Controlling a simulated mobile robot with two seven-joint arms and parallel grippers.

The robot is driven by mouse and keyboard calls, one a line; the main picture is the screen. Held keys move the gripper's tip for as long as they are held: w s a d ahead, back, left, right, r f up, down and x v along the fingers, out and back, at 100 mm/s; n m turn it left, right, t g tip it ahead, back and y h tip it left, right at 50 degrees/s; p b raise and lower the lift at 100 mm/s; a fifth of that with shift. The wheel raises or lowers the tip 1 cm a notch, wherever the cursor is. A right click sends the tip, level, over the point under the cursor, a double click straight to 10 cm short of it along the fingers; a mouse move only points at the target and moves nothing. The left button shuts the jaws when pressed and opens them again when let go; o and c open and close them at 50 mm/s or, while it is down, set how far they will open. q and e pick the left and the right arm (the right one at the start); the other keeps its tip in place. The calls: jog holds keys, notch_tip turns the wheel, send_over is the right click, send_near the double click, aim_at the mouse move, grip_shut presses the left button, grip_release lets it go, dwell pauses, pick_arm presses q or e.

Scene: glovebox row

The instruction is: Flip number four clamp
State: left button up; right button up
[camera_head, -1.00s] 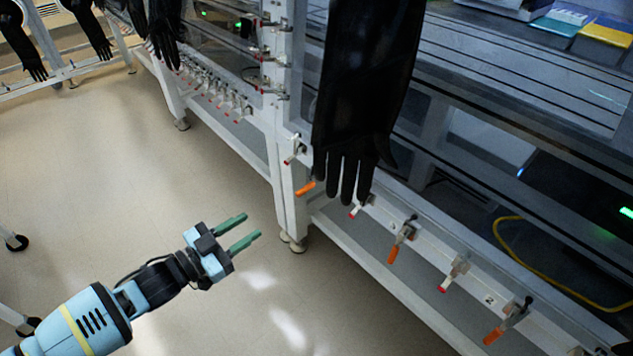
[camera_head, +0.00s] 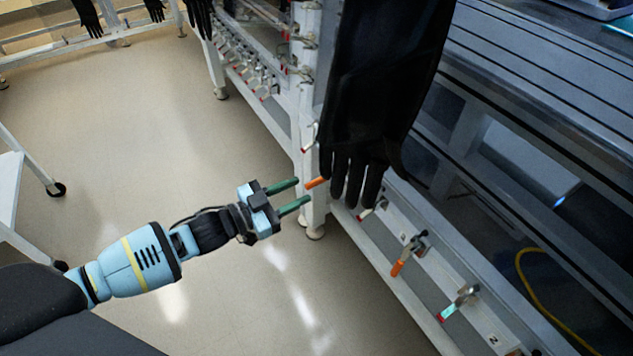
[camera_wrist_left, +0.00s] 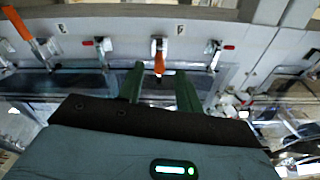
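A row of small toggle clamps is fixed along the white rail. In the head view, one orange-handled clamp (camera_head: 316,183) is just beyond the fingertips of my left gripper (camera_head: 303,191). Further right are a clamp partly behind the black glove (camera_head: 367,212), another orange one (camera_head: 402,258) and one with a teal-looking handle (camera_head: 456,303). In the left wrist view, an orange handle (camera_wrist_left: 158,58) lies between the two open green fingers (camera_wrist_left: 160,72), with no clear contact. Red-tipped clamps stand left (camera_wrist_left: 100,45) and right (camera_wrist_left: 213,52) of it. I cannot read which is number four. My right gripper is out of view.
The long black glove (camera_head: 375,110) hangs in front of the rail, just right of the gripper. A white post (camera_head: 313,205) stands behind the fingertips. The floor (camera_head: 190,140) around my left arm is clear. A white wheeled stand (camera_head: 22,195) is at left.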

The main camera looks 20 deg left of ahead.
aim_at(324, 179)
pick_arm(q)
jog(key=shift+b+x, duration=0.55)
jog(key=shift+x, duration=2.35)
